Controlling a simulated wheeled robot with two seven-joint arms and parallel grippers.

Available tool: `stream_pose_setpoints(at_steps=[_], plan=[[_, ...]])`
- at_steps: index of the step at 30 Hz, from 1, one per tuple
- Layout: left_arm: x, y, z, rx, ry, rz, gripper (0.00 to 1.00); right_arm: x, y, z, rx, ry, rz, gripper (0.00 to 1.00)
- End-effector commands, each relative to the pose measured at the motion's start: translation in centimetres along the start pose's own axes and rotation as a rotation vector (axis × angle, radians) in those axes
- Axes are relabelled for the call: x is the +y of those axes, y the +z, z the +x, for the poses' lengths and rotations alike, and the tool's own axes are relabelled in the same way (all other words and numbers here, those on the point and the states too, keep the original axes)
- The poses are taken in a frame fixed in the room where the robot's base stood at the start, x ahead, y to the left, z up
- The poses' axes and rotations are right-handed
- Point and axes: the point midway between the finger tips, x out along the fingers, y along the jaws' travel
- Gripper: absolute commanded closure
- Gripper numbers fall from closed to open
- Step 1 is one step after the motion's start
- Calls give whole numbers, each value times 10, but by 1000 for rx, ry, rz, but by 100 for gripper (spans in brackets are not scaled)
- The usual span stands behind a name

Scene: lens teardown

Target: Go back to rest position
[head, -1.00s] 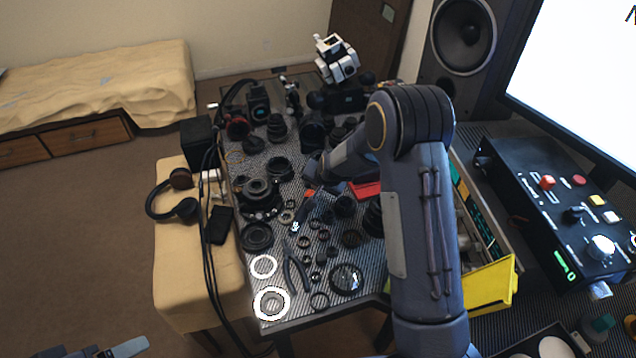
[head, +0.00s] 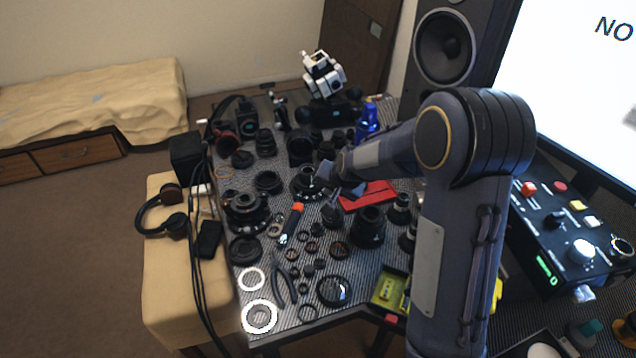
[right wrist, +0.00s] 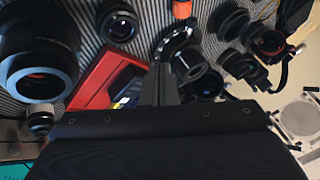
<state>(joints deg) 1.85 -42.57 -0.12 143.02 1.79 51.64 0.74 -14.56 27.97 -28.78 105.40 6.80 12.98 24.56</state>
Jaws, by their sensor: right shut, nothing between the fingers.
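My right arm reaches in from the right in the head view. Its gripper (head: 330,182) hangs over the middle of the workbench (head: 360,290), among the lens parts and left of the red case (head: 368,194). In the right wrist view the fingers (right wrist: 160,72) are together and empty, with the red case (right wrist: 100,80) just to their left. I cannot tell the exact height of the fingers above the bench. My left gripper is not in view.
Several dark lens barrels and rings crowd the bench, such as a barrel (head: 368,228) under my right forearm. A screwdriver with an orange handle (head: 296,210) lies nearby. A control box (head: 565,220) and a speaker (head: 445,45) stand at the right. The carpet (head: 70,250) at left is clear.

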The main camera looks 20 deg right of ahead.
Motion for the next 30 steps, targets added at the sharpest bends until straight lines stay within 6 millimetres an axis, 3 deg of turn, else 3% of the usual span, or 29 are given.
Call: stream_pose_setpoints(at_steps=[8, 11, 13, 21, 25, 30], plan=[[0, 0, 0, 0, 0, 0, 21, 1, 2, -16, -15, -15, 4, 100], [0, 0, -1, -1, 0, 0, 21, 4, 12, -46, -57, -52, -1, 100], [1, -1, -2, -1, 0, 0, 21, 7, 24, -77, -96, -92, -19, 100], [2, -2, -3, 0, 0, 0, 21, 33, 104, -200, -203, -234, -223, 100], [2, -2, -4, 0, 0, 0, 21, 53, 147, -239, -213, -256, -353, 100], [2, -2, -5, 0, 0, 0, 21, 75, 187, -261, -211, -243, -475, 100]])
